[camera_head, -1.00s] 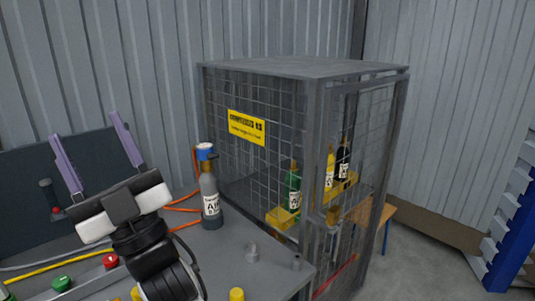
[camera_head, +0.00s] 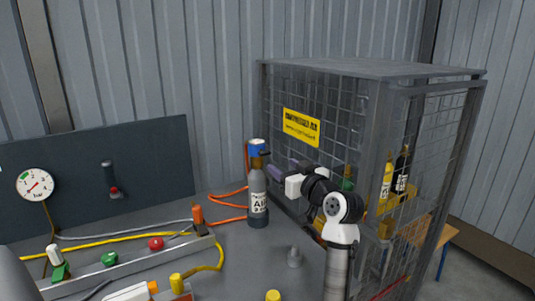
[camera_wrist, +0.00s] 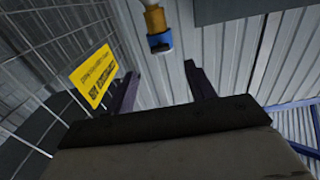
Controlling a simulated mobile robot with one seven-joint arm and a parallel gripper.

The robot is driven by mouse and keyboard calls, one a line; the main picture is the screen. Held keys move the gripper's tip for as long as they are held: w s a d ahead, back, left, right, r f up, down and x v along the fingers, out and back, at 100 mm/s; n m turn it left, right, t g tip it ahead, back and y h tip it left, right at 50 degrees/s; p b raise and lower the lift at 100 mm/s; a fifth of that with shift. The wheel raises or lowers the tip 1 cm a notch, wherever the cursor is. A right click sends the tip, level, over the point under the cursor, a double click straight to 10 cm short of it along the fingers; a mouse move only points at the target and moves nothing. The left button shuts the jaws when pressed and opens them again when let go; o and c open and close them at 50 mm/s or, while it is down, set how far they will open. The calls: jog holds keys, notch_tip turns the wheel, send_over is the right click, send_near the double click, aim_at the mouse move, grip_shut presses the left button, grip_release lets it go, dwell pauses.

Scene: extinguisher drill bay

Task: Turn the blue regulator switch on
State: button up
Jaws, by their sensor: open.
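The blue regulator switch (camera_head: 257,148) sits on top of the brass neck of a grey air cylinder (camera_head: 258,200), which stands upright on the grey bench. In the wrist view the blue switch (camera_wrist: 160,42) and brass neck show at top centre, beyond and between my fingertips. My gripper (camera_head: 282,167) is just right of the cylinder's neck, with purple fingers pointing left towards it. In the wrist view my gripper (camera_wrist: 162,70) has its fingers spread with nothing between them. It looks apart from the switch. The switch's on or off position cannot be told.
A mesh cage (camera_head: 330,120) with a yellow sign (camera_head: 301,126) stands close behind and right of my arm, holding several bottles. A pressure gauge (camera_head: 35,185) is on the dark panel at left. Orange hoses (camera_head: 228,205) run beside the cylinder. Small fittings stand on the bench.

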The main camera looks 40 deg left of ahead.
aim_at(266, 154)
jog(key=p+x, duration=0.2)
jog(key=x, duration=0.7)
jog(key=shift+w+a, duration=0.1)
jog(key=shift+a, duration=0.2)
jog(key=shift+c, duration=0.3)
jog(key=c, duration=0.9)
jog(key=shift+c, duration=0.2)
jog(key=shift+f+n+b, duration=0.15)
jog(key=shift+n+b, duration=0.25)
jog(key=shift+b, duration=0.05)
jog(key=n+b, duration=1.2)
jog(key=n, duration=0.5)
